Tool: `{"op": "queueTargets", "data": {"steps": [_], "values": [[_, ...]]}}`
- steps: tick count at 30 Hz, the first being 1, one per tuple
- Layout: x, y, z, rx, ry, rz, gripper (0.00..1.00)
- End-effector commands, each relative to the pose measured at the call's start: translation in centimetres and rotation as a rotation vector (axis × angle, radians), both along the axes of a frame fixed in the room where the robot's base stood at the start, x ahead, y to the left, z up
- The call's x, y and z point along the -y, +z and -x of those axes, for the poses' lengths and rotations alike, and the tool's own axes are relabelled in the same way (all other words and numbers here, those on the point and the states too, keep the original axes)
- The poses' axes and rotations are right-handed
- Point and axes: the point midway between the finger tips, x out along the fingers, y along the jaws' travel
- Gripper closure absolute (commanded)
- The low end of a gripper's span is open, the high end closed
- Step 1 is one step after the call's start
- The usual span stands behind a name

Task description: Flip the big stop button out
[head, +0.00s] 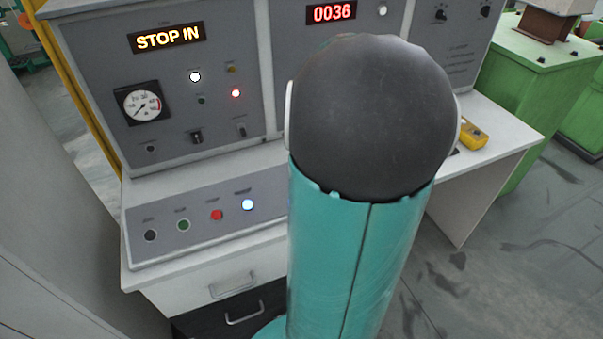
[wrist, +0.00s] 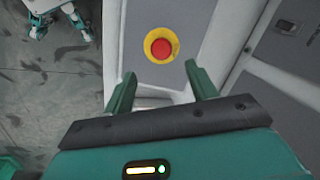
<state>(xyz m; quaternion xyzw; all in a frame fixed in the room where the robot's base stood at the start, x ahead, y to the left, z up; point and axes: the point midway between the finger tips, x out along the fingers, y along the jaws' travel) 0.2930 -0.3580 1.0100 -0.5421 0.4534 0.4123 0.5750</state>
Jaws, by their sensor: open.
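The big stop button (wrist: 160,48) is a red round knob on a yellow ring, set on a pale upright panel. It shows in the wrist view, above and between my fingertips. My gripper (wrist: 158,82) is open and empty, with its two green fingers apart and pointing toward the panel below the button. I see no contact with the button. The stop button and my gripper do not show in the head view; my own arm covers the middle of that picture.
A grey control console (head: 165,95) carries a gauge (head: 142,104) and a sloped panel of small buttons (head: 205,222). A yellow handheld device (head: 473,134) lies on the desk at right. Green machinery (head: 525,95) stands beyond.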

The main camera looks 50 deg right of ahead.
Motion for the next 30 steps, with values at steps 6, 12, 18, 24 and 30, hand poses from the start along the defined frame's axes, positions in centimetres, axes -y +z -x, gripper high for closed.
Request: {"op": "queueTargets", "data": {"steps": [6, 12, 18, 24, 30], "values": [[0.0, -4.4, -1.2, -0.002, 0.002, -0.004, 0.43], [0.2, -7.3, -2.0, -0.002, 0.003, -0.003, 0.43], [0.2, -8.2, -2.3, 0.000, 0.003, 0.000, 0.43], [0.2, -8.2, -2.3, 0.000, 0.003, 0.001, 0.43], [0.2, -8.2, -2.3, 0.000, 0.003, 0.001, 0.80]]}}
